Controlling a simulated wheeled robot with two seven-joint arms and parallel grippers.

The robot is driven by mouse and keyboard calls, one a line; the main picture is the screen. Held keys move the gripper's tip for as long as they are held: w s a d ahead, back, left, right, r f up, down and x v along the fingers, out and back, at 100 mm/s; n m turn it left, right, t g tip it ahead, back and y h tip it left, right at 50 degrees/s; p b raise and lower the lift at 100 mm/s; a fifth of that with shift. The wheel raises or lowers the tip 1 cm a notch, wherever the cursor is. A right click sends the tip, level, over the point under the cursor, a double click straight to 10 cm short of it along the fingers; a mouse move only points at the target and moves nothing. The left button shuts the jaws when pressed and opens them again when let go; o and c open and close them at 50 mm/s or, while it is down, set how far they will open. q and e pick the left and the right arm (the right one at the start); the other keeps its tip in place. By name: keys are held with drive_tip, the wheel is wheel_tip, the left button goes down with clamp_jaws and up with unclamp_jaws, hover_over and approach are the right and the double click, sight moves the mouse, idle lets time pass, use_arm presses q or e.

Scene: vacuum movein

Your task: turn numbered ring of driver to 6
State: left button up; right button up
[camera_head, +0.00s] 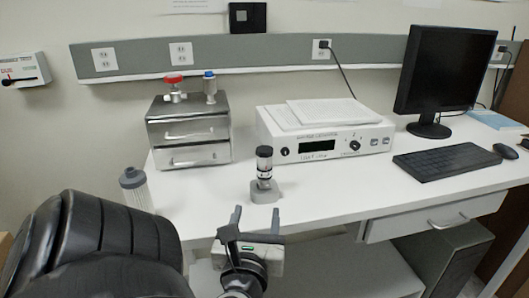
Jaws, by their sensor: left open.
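A small upright device (264,163) with a black top, a dark reddish band and a pale lower part stands in a grey block on the white bench. It appears to be the driver; numbers on its ring are too small to read. My left gripper (256,214) is open and empty at the bench's front edge, its two fingers pointing toward the grey block (265,192). The fingertips are just short of the block and apart from the driver. My right gripper is not in view.
A metal drawer box (188,141) with red and blue valves stands at the back left. A white instrument (325,144) with papers on top is behind the driver. A grey-capped bottle (133,186) is at left; keyboard (447,164) and monitor (444,80) are at right.

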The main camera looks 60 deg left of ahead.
sight(264, 177)
use_arm(q)
drive_tip(key=p+x, duration=0.1)
drive_tip(key=x, duration=1.4)
drive_tip(key=shift+w+a+f, duration=0.1)
drive_tip(key=shift+w+a, duration=0.05)
drive_tip(key=shift+a, duration=0.25)
drive_tip(key=c, duration=1)
